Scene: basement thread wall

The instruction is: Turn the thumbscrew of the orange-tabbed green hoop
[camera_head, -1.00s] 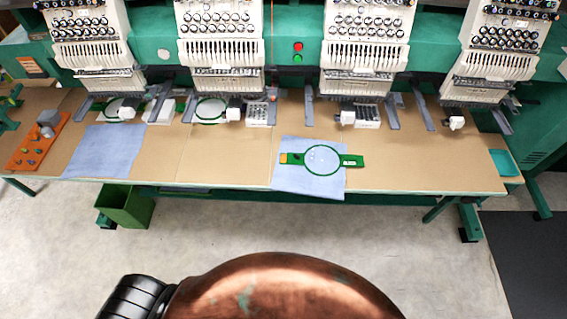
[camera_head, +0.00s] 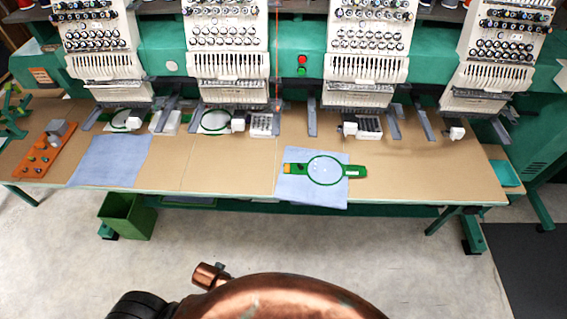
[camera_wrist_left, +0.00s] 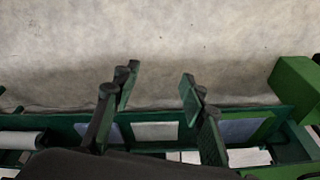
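The green hoop (camera_head: 309,175) with an orange tab (camera_head: 288,169) at its left end lies on a light blue cloth (camera_head: 318,196) near the table's front edge. Its thumbscrew is too small to make out in the head view. My left gripper (camera_wrist_left: 150,90) shows in the left wrist view with its two fingers well apart and nothing between them, over the grey floor and the table's underside. Neither gripper shows in the head view; the hoop is not in the wrist view.
A row of embroidery machine heads (camera_head: 226,66) stands behind the brown table (camera_head: 225,170). Another blue cloth (camera_head: 108,160) and an orange tool board (camera_head: 40,149) lie at the left. A green bin (camera_head: 127,215) stands on the floor below. A teal tray (camera_head: 505,173) is at the right.

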